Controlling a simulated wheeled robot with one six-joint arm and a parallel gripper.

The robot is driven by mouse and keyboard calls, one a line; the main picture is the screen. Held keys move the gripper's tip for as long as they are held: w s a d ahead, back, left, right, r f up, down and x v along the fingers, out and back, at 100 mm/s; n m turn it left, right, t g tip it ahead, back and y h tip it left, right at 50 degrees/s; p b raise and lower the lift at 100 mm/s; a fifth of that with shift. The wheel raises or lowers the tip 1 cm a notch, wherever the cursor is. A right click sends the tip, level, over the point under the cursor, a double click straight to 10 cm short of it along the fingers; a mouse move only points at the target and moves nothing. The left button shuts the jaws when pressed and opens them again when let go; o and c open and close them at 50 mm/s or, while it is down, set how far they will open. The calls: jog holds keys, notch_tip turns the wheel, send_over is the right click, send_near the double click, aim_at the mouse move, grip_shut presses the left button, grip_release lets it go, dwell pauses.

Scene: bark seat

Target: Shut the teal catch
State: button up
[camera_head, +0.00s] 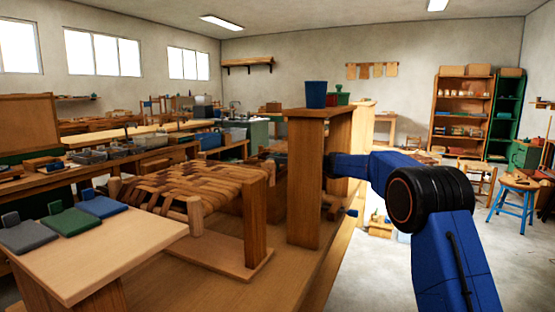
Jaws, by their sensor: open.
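I cannot make out a teal catch for certain. A wooden stand with a tall upright (305,180) and a flat top rises from the bench in the middle. My blue arm comes in from the lower right, and its far end passes behind this upright. My gripper is hidden there, so its jaws do not show. A small blue piece (352,212) sticks out low at the right of the upright; I cannot tell what it is. A woven bark seat (185,182) on a wooden frame stands left of the upright.
Grey (28,236), green (70,222) and blue (102,207) flat plates with small tabs lie on a pale board (95,258) at the front left. A blue cup (316,94) stands on the upright's top. Open floor lies to the right, with a blue-legged stool (515,195).

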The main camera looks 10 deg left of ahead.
grip_shut()
jog(key=shift+a, duration=0.15)
jog(key=shift+a+h, duration=0.2)
jog(key=shift+h, duration=0.4)
jog(key=shift+w+a+f+g+h, duration=0.15)
jog(key=shift+a+g+h, duration=0.2)
jog(key=shift+h, duration=0.3)
jog(key=shift+w+a+f+g+h, duration=0.1)
jog(key=shift+w+a+g+h, duration=0.2)
jog(key=shift+h, duration=0.35)
jog(key=shift+s+d, duration=0.1)
jog(key=shift+s, duration=0.05)
